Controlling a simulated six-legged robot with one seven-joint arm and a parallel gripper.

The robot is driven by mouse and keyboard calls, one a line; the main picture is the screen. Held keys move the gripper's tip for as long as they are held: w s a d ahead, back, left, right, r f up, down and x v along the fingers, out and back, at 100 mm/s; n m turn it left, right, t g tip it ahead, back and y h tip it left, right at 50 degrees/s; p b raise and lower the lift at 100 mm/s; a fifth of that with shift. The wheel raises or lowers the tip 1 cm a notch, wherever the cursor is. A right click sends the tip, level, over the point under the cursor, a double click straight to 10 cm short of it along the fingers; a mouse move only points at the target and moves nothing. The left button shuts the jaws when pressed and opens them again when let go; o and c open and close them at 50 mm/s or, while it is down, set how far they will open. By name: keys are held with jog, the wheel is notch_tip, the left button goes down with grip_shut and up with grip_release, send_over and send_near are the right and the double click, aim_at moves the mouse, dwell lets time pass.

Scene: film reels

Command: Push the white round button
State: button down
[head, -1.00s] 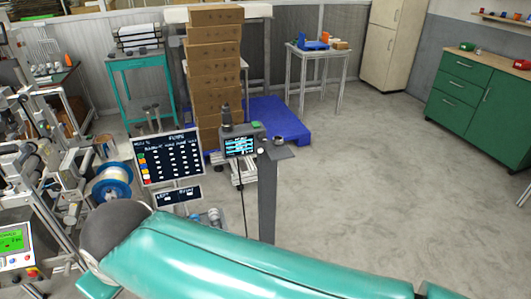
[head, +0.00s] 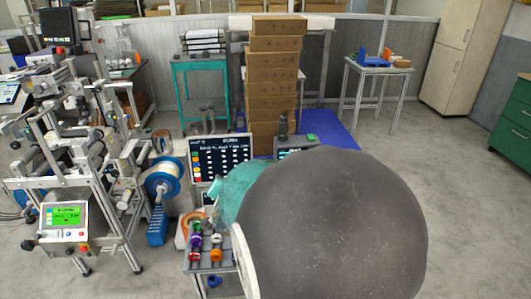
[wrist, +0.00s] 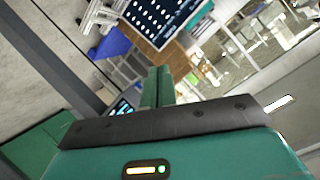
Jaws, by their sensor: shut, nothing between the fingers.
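I cannot make out the white round button in either current view. In the head view, a large grey round part of my own arm hides the lower middle and right. My gripper (wrist: 157,75) shows in the wrist view as two green fingers pressed together, with nothing between them. It points towards a dark board with white marks (wrist: 163,17) and a small lit screen (wrist: 121,107). The board also shows in the head view (head: 220,160), left of my arm. I cannot tell the distance from the fingertips to either.
A machine with a green-screen control panel (head: 66,220) stands at the left. A stack of cardboard boxes (head: 275,75) stands behind my arm, by a blue pallet (head: 335,137). A small table (head: 375,70) is at the back right. Open floor (head: 460,180) lies at the right.

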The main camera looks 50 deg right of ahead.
jog(key=s+d+f+m+g+h, duration=0.1)
jog(key=s+d+m+g+h, duration=0.3)
jog(key=s+d, duration=0.3)
jog(key=s+d+f+m+g+h, duration=0.2)
jog(key=s+d+m+g+h, duration=0.3)
jog(key=s, duration=0.8)
jog(key=d+g+h, duration=0.1)
jog(key=d, duration=0.2)
jog(key=shift+d+m, duration=0.25)
jog(key=shift+m, duration=0.05)
jog(key=w+d, duration=0.6)
jog(key=shift+w+d, duration=0.15)
jog(key=shift+w+d, duration=0.1)
jog(key=shift+w, duration=0.05)
dwell(0.4)
jog(key=shift+w+d, duration=0.15)
